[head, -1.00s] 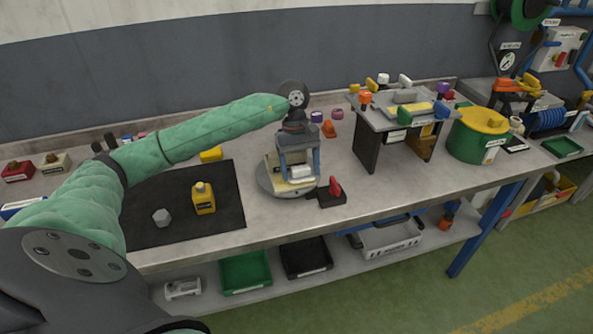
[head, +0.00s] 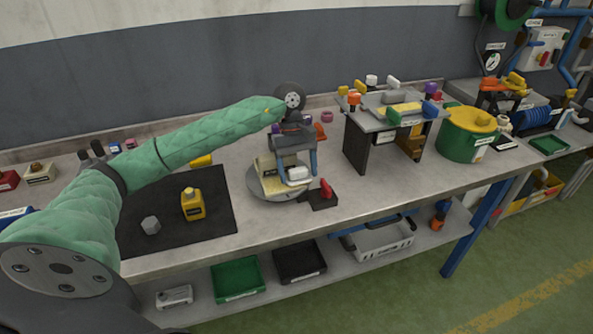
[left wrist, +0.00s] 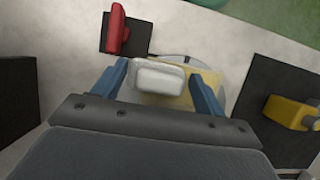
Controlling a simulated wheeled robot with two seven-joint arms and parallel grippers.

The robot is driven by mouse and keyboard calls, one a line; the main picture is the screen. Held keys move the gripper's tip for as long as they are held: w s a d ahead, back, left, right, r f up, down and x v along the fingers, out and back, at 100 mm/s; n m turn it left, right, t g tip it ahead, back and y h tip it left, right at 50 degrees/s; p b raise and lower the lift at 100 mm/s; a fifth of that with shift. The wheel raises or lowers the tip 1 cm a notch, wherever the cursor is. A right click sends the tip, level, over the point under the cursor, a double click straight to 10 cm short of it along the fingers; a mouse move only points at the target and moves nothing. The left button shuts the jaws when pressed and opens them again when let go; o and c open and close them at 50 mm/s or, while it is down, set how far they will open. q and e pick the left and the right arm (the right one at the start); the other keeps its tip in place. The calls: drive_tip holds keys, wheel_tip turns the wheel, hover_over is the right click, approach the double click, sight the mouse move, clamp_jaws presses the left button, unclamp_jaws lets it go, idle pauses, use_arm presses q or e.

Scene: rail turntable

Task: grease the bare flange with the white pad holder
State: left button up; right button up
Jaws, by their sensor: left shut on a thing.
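My left gripper (head: 296,172) reaches over the round grey turntable (head: 256,192) in the head view. Its blue fingers are shut on the white pad holder (head: 298,174), which also shows between the fingertips in the left wrist view (left wrist: 160,78). A cream and yellow block (head: 268,178) sits on the turntable just left of the pad holder. In the left wrist view a yellow surface (left wrist: 208,78) shows behind the pad holder. I cannot tell whether the pad holder touches anything below it. No flange can be made out clearly; the gripper hides part of the turntable. My right gripper is out of view.
A red lever on a black base (head: 323,196) stands close to the turntable's right front. A raised stand (head: 366,152) and a green drum (head: 462,143) stand right.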

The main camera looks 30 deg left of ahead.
sight(288, 183)
use_arm(q)
drive_tip(key=shift+s+a+f, duration=0.1)
drive_tip(key=shift+s+a+f+b, duration=0.1)
drive_tip(key=shift+s+a+b, duration=0.35)
drive_tip(key=shift+b, duration=0.2)
drive_tip(key=shift+s, duration=0.25)
drive_tip(key=shift+a, duration=0.1)
drive_tip(key=shift+s+a+b, duration=0.45)
drive_tip(key=shift+s+b, duration=0.05)
drive_tip(key=shift+b, duration=0.1)
drive_tip(key=shift+s+a, duration=0.25)
drive_tip(key=shift+s, duration=0.05)
drive_tip(key=shift+a+b, duration=0.1)
drive_tip(key=shift+b, duration=0.2)
drive_tip(key=shift+s+a+b, duration=0.3)
drive_tip(key=shift+s+b, duration=0.05)
drive_tip(key=shift+b, duration=0.05)
drive_tip(key=shift+s+a+r, duration=0.2)
drive_tip(key=shift+s+a, duration=0.05)
drive_tip(key=shift+s, duration=0.1)
